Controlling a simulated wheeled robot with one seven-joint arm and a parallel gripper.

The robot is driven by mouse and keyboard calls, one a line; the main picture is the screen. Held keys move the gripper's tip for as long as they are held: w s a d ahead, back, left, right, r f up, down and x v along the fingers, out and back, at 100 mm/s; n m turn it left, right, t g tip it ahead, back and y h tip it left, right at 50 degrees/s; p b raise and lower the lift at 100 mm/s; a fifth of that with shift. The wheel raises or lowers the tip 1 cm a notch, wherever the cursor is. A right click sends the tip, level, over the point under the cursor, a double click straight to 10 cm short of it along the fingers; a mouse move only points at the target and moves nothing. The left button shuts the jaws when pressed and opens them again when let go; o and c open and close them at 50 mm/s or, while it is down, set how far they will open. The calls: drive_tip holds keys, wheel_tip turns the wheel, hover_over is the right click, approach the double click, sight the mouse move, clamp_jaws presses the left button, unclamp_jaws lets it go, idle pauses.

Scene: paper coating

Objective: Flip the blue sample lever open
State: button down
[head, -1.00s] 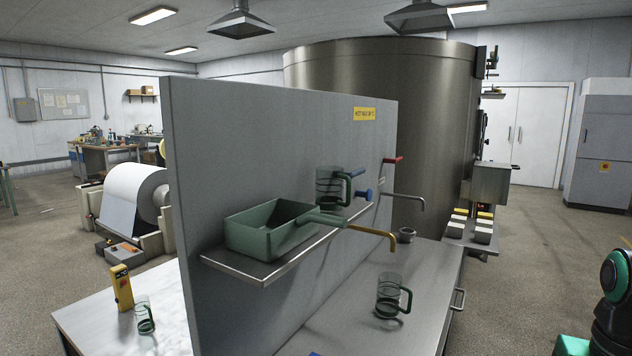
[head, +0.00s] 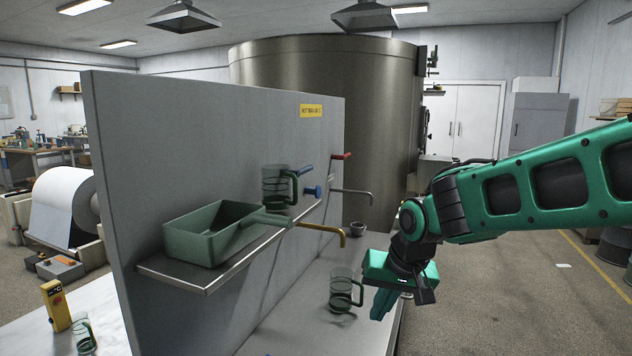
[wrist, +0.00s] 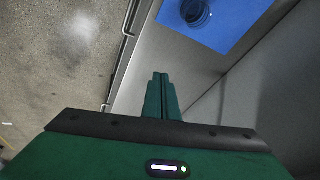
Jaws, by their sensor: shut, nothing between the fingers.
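A blue lever (head: 306,169) sticks out from the grey panel, just above and behind a glass mug on the shelf. A round blue knob (head: 311,190) sits a little below it. A brass spout (head: 325,233) and a steel spout (head: 352,192) reach out to the right of the panel. My gripper (head: 382,304) points down over the right edge of the steel counter, to the right of and lower than the lever, apart from it. In the wrist view its fingers (wrist: 161,82) are together and empty. The lever does not show in the wrist view.
A shelf (head: 205,280) holds a green scoop (head: 209,238) and a green-handled mug (head: 275,187). Another mug (head: 342,290) stands on the counter (head: 300,325) close to my gripper. A red lever (head: 341,156) is beyond the blue one. The wrist view shows a blue mat (wrist: 235,22).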

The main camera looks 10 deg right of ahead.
drive_tip(key=w+a+r+m+y, duration=0.1)
drive_tip(key=w+a+m+y, duration=0.2)
drive_tip(key=w, duration=0.5)
drive_tip(key=w+a+r+m+y, duration=0.1)
drive_tip(key=w+a+m, duration=0.25)
drive_tip(key=w, duration=0.45)
drive_tip(key=w+d+r+m+t+y, duration=0.1)
drive_tip(key=w+r+m+y, duration=0.1)
drive_tip(key=w, duration=0.3)
drive_tip(key=w+d+r+m+t+y, duration=0.1)
drive_tip(key=w+r+m+y, duration=0.1)
drive_tip(key=w+r+m, duration=0.2)
drive_tip(key=w+d+r+m+t+y, duration=0.1)
drive_tip(key=w+r+m+y, duration=0.1)
drive_tip(key=w, duration=0.5)
drive_tip(key=shift+w+r+m, duration=0.1)
drive_tip(key=shift+r+m, duration=0.2)
drive_tip(key=shift+m, duration=0.4)
drive_tip(key=shift+r+m, duration=0.25)
drive_tip(key=shift+m, duration=0.4)
drive_tip(key=w+d+r+m+t+y, duration=0.2)
drive_tip(key=d+r+m, duration=0.2)
drive_tip(key=d+r, duration=0.1)
drive_tip(key=shift+w+d+r, duration=0.15)
drive_tip(key=shift+w+d, duration=0.2)
drive_tip(key=shift+d, duration=0.45)
drive_tip(key=shift+a, duration=0.1)
